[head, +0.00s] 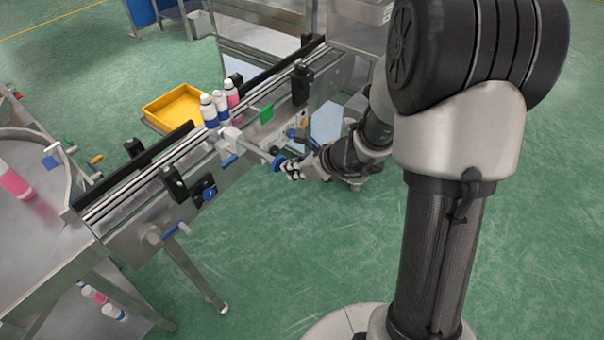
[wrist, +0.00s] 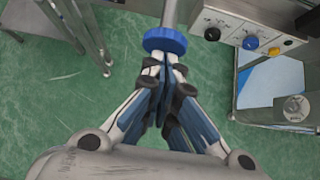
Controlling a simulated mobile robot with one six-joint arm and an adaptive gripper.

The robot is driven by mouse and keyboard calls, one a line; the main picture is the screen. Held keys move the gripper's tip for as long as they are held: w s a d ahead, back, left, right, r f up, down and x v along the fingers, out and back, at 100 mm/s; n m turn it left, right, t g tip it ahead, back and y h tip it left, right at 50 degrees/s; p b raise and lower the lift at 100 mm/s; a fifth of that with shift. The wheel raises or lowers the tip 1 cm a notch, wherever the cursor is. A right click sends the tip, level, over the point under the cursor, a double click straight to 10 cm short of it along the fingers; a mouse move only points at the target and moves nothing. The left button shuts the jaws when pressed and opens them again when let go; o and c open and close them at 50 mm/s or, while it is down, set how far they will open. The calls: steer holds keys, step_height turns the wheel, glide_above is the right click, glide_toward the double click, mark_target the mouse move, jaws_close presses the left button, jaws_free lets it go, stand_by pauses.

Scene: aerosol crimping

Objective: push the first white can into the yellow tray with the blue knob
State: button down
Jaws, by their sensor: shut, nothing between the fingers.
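A white can with a blue lower part (head: 208,110) stands upright on the conveyor. A similar can (head: 221,106) and a pink can with a white top (head: 232,94) stand close behind it. The yellow tray (head: 165,120) lies beyond the conveyor's far side, beside the cans, and looks empty. The blue knob (wrist: 165,40) sits on the near end of a rod from a pale block (head: 229,137) by the cans; it also shows in the head view (head: 278,163). My gripper (wrist: 165,62) is shut and empty, its fingertips right at the knob; whether they touch is unclear.
A control panel with knobs (wrist: 250,35) is right of my gripper in the wrist view. Steel machine parts stand at left. The green floor on the near side is open.

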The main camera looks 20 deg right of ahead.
mark_target(256, 148)
stand_by(0.3)
steer(key=w+a, duration=0.2)
steer(key=w, duration=0.1)
steer(key=w+a, duration=0.3)
steer(key=w+a+p, duration=0.1)
steer(key=w+a, duration=0.1)
steer(key=w, duration=0.2)
steer(key=shift+a, duration=0.2)
steer(key=shift+w+r, duration=0.1)
steer(key=shift+d, duration=0.1)
